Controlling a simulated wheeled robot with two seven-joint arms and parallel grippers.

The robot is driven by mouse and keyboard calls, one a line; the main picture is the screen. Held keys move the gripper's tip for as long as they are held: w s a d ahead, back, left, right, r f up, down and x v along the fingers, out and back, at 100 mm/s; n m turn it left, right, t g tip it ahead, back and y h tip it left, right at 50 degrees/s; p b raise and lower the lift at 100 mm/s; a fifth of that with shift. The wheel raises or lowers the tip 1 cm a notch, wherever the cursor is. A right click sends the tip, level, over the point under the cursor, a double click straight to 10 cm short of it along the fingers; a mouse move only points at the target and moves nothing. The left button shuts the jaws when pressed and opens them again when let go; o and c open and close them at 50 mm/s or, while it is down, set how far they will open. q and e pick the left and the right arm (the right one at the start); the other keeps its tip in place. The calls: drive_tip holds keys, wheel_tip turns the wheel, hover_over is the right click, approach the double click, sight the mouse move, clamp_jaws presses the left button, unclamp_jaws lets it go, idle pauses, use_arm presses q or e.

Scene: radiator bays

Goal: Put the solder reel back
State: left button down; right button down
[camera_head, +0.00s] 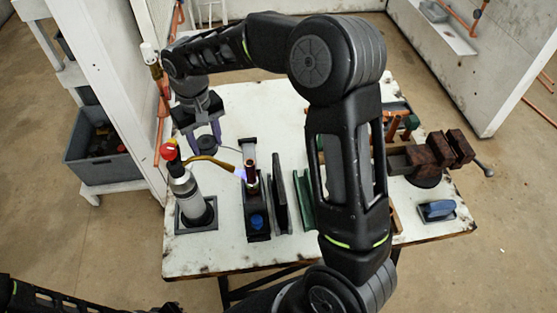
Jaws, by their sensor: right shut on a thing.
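My right gripper (204,132) reaches over the far left part of the white worktable (250,99), its fingers pointing down. It is shut on a small dark round thing (205,144), which looks like the solder reel. The fingers and wrist partly cover it, and I cannot tell whether it touches the tabletop. My left arm shows only at the bottom left edge; its gripper is out of view.
A rusty vise (433,152) and blue block (438,209) are right. A grey crate (103,150) stands left of the table.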

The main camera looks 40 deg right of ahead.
drive_tip(key=d+f+m+b, duration=0.3)
drive_tip(key=d+m+b, duration=0.3)
drive_tip(key=d, duration=0.5)
drive_tip(key=m+b, duration=0.2)
drive_tip(key=m, duration=0.7)
hover_over(278, 152)
drive_tip(key=shift+f, duration=0.2)
drive_tip(key=shift+f, duration=0.1)
drive_tip(key=shift+f+p, duration=0.55)
drive_tip(key=shift+f, duration=2.5)
drive_tip(key=shift+f, duration=0.1)
wheel_tip(278, 152, down, 3)
drive_tip(key=shift+r, duration=0.1)
drive_tip(key=shift+f, duration=0.4)
